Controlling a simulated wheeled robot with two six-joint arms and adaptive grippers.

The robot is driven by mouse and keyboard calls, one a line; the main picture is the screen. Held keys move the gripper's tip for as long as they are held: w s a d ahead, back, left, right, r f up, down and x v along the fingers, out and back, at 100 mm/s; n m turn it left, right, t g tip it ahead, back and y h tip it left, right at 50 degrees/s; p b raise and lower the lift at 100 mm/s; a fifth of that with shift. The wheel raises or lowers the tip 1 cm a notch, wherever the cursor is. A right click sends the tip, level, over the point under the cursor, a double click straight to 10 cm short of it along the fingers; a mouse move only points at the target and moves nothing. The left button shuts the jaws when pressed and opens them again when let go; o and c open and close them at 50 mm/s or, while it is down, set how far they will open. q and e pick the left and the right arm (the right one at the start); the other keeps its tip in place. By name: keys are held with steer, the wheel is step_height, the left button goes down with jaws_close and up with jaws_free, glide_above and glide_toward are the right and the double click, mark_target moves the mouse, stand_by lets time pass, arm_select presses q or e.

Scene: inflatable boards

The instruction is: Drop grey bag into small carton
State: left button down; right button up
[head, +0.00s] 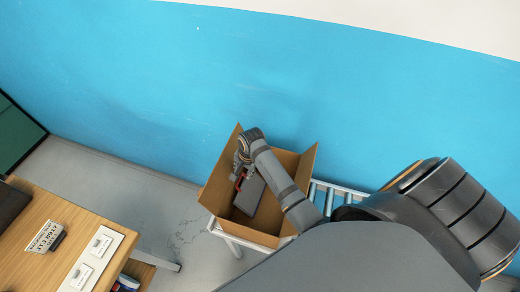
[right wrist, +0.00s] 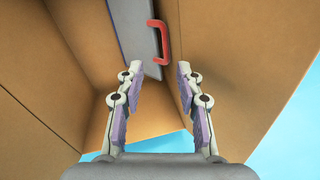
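The small carton (head: 212,200) is open, with its flaps up, against the blue wall in the head view. The grey bag (head: 250,193), a flat grey piece with a red handle (right wrist: 163,41), is inside it. In the right wrist view the grey bag (right wrist: 138,32) is close to the brown cardboard, beyond my fingertips. My right gripper (right wrist: 159,75) is open, its fingers apart with nothing between them. In the head view my right gripper (head: 240,168) is in the carton's opening, beside the bag, partly hidden by my arm. My left gripper is not in view.
The carton stands on a metal roller stand (head: 330,192). A wooden desk (head: 28,213) at the left bears a sign (head: 46,237) and a white panel (head: 97,262). A dark screen (head: 17,133) is at the left edge. Grey floor lies between desk and carton.

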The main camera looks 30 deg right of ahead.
step_height(320, 180, up, 11)
steer(key=s+d, duration=0.1)
steer(key=s, duration=0.1)
steer(key=shift+d, duration=0.1)
stand_by(0.5)
